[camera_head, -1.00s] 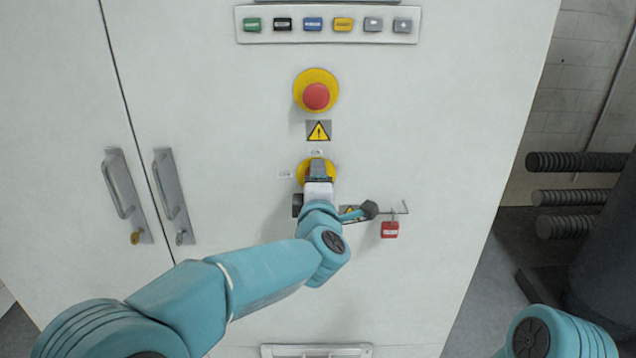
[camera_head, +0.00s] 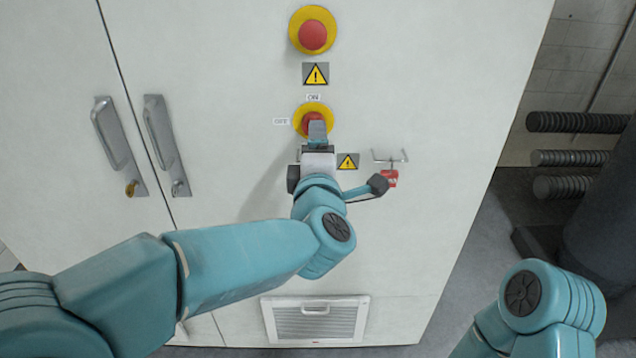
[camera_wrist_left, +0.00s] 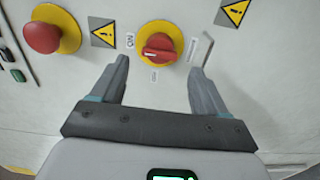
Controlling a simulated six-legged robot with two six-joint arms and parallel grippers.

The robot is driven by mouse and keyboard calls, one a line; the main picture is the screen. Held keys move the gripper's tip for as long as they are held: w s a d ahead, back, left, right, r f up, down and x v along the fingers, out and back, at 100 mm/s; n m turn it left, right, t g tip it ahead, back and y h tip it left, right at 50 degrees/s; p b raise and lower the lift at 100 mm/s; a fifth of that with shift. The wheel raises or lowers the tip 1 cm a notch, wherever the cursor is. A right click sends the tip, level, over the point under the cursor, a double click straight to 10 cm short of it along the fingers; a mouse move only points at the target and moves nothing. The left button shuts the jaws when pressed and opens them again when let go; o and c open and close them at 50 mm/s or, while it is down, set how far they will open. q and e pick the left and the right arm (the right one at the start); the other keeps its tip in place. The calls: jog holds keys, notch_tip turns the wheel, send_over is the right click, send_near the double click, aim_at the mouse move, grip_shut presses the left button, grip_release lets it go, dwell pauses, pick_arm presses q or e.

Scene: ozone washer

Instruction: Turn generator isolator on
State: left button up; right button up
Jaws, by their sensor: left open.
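The generator isolator (camera_head: 310,117) is a red rotary knob on a yellow disc on the white cabinet front. An ON label (camera_head: 313,97) is above it and an OFF label (camera_head: 281,121) to its left. In the left wrist view the red knob (camera_wrist_left: 158,47) is clear, its ridge lying roughly along the line toward the ON label (camera_wrist_left: 130,40). My left gripper (camera_wrist_left: 160,66) is open and empty, its fingers apart and short of the knob. In the head view the left gripper (camera_head: 317,128) overlaps the knob's lower part. My right gripper is out of view.
A red emergency stop (camera_head: 312,36) on yellow is above the isolator, with a warning sign (camera_head: 315,74) between. A red padlock (camera_head: 391,178) hangs at a small bracket on the right. Door handles (camera_head: 163,143) are at left, a vent (camera_head: 315,319) below.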

pick_arm(q)
jog(key=s+b, duration=0.1)
jog(key=s, duration=0.7)
jog(key=shift+s, duration=0.15)
